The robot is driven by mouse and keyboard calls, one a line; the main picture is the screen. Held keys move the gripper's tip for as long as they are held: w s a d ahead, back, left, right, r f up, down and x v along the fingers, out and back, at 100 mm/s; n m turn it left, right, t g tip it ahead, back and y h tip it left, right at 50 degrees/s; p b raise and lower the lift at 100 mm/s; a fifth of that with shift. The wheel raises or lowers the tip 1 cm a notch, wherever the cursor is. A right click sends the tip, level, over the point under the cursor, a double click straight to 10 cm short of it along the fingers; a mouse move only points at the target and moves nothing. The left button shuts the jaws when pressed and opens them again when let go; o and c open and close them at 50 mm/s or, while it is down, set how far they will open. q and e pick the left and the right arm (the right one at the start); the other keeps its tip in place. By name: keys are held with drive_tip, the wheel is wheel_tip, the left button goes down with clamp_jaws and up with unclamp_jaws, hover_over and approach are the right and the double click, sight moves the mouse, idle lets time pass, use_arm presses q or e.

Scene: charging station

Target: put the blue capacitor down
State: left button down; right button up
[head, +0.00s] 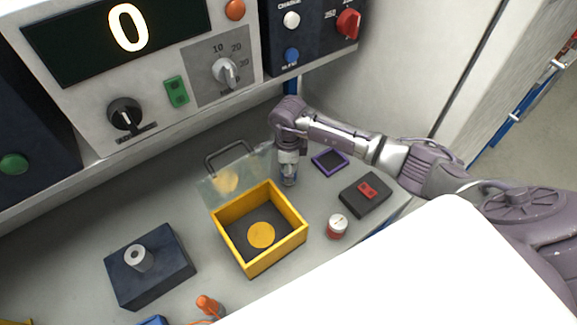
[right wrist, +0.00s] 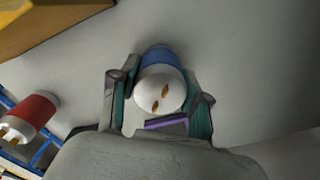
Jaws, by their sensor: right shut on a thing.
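My right gripper (head: 288,162) points down at the counter, between the yellow box and a small purple-edged square (head: 330,162). It is shut on the blue capacitor (head: 289,181), whose lower part shows below the fingers. In the right wrist view the fingers (right wrist: 160,105) stand on both sides of the blue capacitor (right wrist: 158,57), with its white end and two brass terminals facing the camera. Whether the capacitor touches the counter I cannot tell. The purple edge also shows in the right wrist view (right wrist: 166,124). My left gripper is not in view.
The open yellow box (head: 278,254) holds a yellow disc, with its clear lid (head: 215,188) behind. A red capacitor (head: 337,227) and a black block with a red switch (head: 364,195) stand right. A dark block (head: 150,267) is left. The control panel (head: 160,60) rises behind.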

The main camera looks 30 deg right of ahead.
drive_tip(key=shift+f, duration=0.1)
drive_tip(key=shift+f, duration=0.15)
drive_tip(key=o, duration=1.2)
drive_tip(key=shift+r, duration=0.25)
wheel_tip(320, 180, up, 11)
drive_tip(key=b, duration=0.3)
drive_tip(key=shift+r, duration=0.5)
